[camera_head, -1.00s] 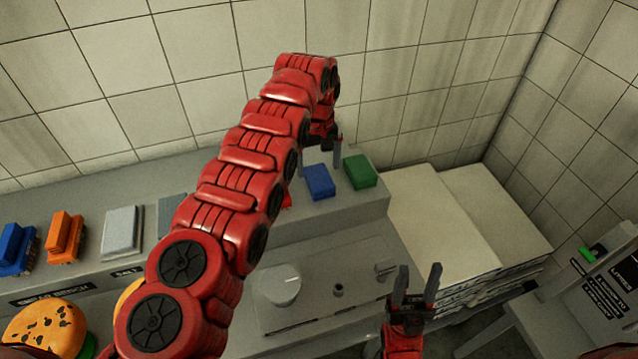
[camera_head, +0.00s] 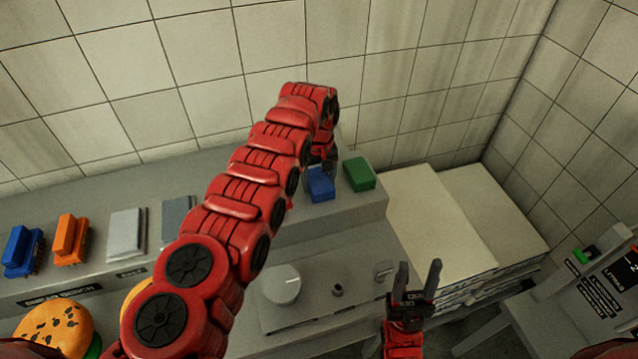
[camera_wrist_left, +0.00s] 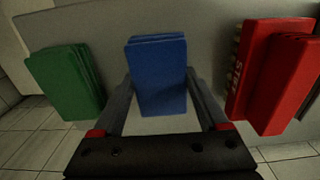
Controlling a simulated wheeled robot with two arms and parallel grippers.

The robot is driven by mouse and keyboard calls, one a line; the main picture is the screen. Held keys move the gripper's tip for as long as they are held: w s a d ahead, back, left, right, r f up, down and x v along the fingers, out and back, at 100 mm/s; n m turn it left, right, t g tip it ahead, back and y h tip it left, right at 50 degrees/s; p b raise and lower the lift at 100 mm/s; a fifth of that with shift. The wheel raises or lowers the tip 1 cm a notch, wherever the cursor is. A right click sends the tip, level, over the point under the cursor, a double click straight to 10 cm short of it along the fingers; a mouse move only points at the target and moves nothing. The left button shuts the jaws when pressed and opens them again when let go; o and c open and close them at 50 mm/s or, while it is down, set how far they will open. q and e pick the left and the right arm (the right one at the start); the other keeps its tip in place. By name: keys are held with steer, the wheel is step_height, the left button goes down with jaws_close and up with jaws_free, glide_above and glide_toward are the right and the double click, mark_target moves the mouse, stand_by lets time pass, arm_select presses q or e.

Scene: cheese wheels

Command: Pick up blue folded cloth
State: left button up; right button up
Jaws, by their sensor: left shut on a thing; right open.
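The blue folded cloth (camera_head: 321,184) lies on the raised grey shelf in the head view, beside a green folded cloth (camera_head: 359,174). In the left wrist view the blue cloth (camera_wrist_left: 158,75) sits between the two fingers of my left gripper (camera_wrist_left: 165,105), with green to its left and red to its right. My left gripper (camera_head: 326,170) is shut on the blue cloth; its fingers are partly hidden in the head view. Whether the cloth is lifted off the shelf I cannot tell. My right gripper (camera_head: 416,279) is open and empty, low in front of the counter.
Blue and orange brushes (camera_head: 70,238) and grey blocks (camera_head: 126,233) sit further left on the shelf. White stacked slabs (camera_head: 440,225) lie right of the counter. A tiled wall rises behind.

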mark_target(320, 180)
arm_select(q)
steer(key=shift+r, duration=0.5)
step_height(320, 180, up, 6)
steer(key=b, duration=0.3)
steer(key=shift+d+r, duration=0.1)
steer(key=shift+r, duration=0.05)
steer(key=shift+r+p, duration=0.3)
steer(key=shift+r, duration=1.05)
steer(key=o, duration=0.8)
steer(key=c, duration=0.6)
steer(key=shift+c, duration=0.2)
